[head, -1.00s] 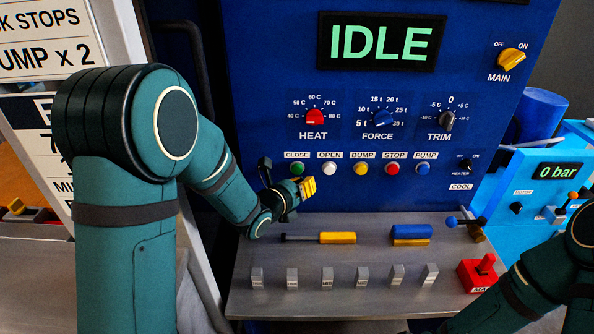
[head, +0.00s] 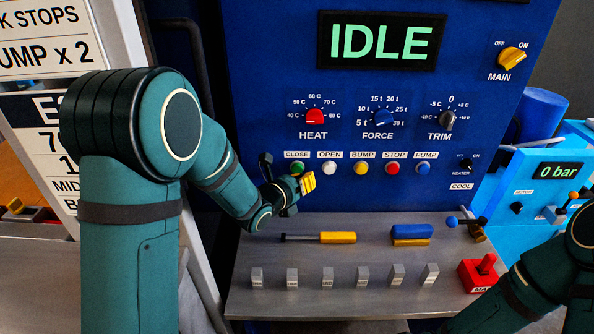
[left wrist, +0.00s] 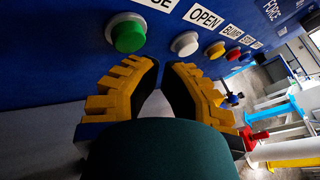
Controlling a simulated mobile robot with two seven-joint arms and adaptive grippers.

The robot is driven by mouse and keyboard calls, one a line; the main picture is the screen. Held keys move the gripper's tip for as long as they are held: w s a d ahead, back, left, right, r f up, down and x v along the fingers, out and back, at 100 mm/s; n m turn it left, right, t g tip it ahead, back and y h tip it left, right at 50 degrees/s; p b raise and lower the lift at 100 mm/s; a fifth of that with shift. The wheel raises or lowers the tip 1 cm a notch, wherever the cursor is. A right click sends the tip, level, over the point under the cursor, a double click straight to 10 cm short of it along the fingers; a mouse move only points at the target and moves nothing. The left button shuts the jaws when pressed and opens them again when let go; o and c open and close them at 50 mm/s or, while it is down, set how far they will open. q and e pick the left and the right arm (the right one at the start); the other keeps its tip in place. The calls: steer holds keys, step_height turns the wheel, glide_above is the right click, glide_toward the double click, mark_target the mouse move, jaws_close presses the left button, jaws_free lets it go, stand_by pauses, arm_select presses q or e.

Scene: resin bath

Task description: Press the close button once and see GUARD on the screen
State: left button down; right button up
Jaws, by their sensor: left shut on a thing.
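The green close button (head: 296,168) sits at the left end of a button row on the blue panel, under its CLOSE label. It shows large in the left wrist view (left wrist: 129,36), beyond the fingers and apart from them. The screen (head: 381,42) reads IDLE in green. My left gripper (head: 308,183), with yellow and black fingers, is just below and right of the close button. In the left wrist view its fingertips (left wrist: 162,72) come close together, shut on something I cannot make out. My right gripper is out of view; only its arm shows at lower right.
To the right of the green button are the white open button (head: 330,168), yellow bump button (head: 361,168), red stop button (head: 392,168) and blue pump button (head: 423,168). Below, a grey shelf (head: 330,305) carries a yellow-handled tool (head: 337,238) and a red switch block (head: 482,275).

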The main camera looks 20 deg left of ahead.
arm_select(q)
steer(key=shift+w, duration=0.1)
stand_by(0.7)
steer(key=shift+w+a, duration=0.1)
steer(key=shift+w, duration=0.2)
steer(key=shift+w+a, duration=0.15)
steer(key=shift+w, duration=0.35)
stand_by(0.9)
steer(key=shift+s, duration=0.1)
steer(key=shift+s+d, duration=0.25)
steer(key=shift+s, duration=0.55)
steer(key=s, duration=0.2)
steer(key=s+d, duration=0.1)
steer(key=s, duration=0.1)
steer(key=shift+s+d, duration=0.2)
steer(key=shift+s, duration=0.2)
stand_by(1.4)
